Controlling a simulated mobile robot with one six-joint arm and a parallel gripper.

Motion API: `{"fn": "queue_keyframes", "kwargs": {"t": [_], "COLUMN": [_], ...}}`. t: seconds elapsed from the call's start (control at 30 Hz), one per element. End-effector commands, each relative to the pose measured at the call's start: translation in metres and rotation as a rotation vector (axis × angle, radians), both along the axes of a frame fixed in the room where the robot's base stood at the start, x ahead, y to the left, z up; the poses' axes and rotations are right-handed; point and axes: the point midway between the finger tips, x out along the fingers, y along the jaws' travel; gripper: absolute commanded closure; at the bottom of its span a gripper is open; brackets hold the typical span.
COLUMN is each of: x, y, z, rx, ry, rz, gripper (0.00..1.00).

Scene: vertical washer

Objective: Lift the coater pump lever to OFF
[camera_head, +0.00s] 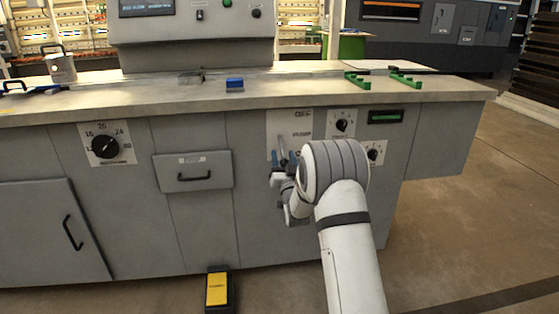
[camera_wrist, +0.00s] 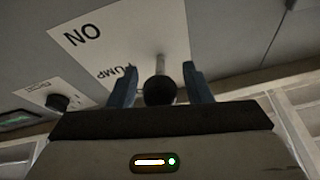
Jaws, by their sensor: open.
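The coater pump lever, a thin metal rod with a black ball knob (camera_wrist: 158,92), comes out of a white label plate (camera_head: 304,127) on the grey front panel. The plate reads OFF at its top and PUMP lower down in the head view. The wrist view shows ON and PUMP beside the lever. My gripper (camera_wrist: 161,84) is open, with one blue finger on each side of the knob. I cannot tell whether either finger touches it. In the head view my gripper (camera_head: 283,162) is at the lever, and my arm hides the lower plate.
Two dials (camera_head: 342,123) and (camera_head: 374,152) and a green display (camera_head: 386,117) are close to the right of the lever. A drawer (camera_head: 193,172) with a black handle is to the left. The worktop edge (camera_head: 190,110) overhangs above. A yellow pedal (camera_head: 217,289) is on the floor.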

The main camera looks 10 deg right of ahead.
Motion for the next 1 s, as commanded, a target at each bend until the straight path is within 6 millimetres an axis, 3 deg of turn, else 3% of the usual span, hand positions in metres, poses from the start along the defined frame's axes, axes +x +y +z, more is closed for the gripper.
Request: {"fn": "queue_keyframes", "kwargs": {"t": [0.3,0.87,1.0], "x": [0.0040,0.0038,0.0038], "y": [0.0007,0.0013,0.0015], "z": [0.0018,0.0016,0.0015], "rx": [0.000,0.000,0.000], "ry": [0.001,0.001,0.001], "rz": [0.001,0.001,0.001], "gripper": [0.55,1.00,1.00]}}
